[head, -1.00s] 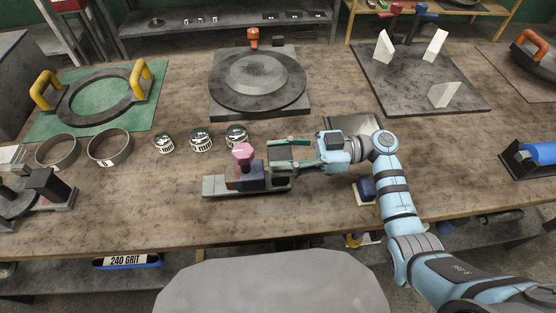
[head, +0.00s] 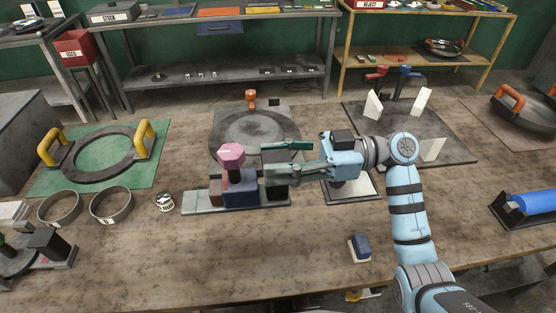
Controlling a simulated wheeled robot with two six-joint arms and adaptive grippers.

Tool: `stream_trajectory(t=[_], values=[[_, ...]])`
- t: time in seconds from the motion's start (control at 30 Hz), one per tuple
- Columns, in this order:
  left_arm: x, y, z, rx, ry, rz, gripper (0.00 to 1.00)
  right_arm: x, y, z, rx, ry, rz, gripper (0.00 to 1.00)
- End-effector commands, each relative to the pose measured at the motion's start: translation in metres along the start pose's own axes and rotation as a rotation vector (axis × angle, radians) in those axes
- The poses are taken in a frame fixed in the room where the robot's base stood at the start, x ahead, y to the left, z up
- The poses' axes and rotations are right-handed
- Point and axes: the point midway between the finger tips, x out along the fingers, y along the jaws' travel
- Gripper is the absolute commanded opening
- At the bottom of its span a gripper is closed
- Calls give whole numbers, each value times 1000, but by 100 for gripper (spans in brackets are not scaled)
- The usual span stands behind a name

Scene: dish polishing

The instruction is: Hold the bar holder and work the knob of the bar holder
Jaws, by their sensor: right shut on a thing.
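The bar holder (head: 201,200) is a long grey base with a dark blue block (head: 240,193) and a reddish-brown piece beside it. A pink faceted knob (head: 231,155) sits on top of a dark stem. My right gripper (head: 278,172) comes in from the right and is shut on the dark right end of the holder, whose contact is partly hidden by the fingers. The holder appears level and raised above the table, covering part of what lies behind it. Nothing holds the knob. My left gripper is not in view.
A metal dome (head: 165,202) and two rings (head: 110,205) lie left of the holder. A round plate (head: 255,128) is behind it. A small blue block (head: 360,247) lies front right. The front middle of the wooden table (head: 220,260) is clear.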

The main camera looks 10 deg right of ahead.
Motion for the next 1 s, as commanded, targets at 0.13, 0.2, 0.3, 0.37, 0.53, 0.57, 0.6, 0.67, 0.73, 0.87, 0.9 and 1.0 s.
stream_trajectory(t=[0.13, 0.2, 0.3, 0.37, 0.53, 0.57, 0.6, 0.67, 0.73, 0.87, 0.9, 1.0], values=[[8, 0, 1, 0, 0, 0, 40, 0, 0, 17, 2, 2, 0, 0], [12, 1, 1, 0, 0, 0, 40, 0, 0, 28, 2, 2, 0, 0], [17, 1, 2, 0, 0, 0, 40, 0, 0, 42, 2, 2, 0, 0], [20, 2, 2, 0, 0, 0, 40, 0, 0, 50, 1, 2, 0, 0], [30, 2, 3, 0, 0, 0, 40, 0, 0, 74, 1, 2, 0, 0], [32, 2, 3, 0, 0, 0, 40, 0, 0, 79, 1, 2, 0, 0], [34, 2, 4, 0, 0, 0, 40, 0, 0, 84, 1, 2, 0, 0], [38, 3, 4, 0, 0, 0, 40, 0, 0, 93, 2, 2, 0, 0], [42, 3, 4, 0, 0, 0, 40, 0, 0, 103, 1, 3, 0, 0], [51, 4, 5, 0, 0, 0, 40, 0, 0, 121, 1, 3, -1, 0], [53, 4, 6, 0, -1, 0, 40, 0, 0, 126, 0, 3, -1, 0], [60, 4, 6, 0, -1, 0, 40, 0, 0, 140, 1, 3, -1, 0]])
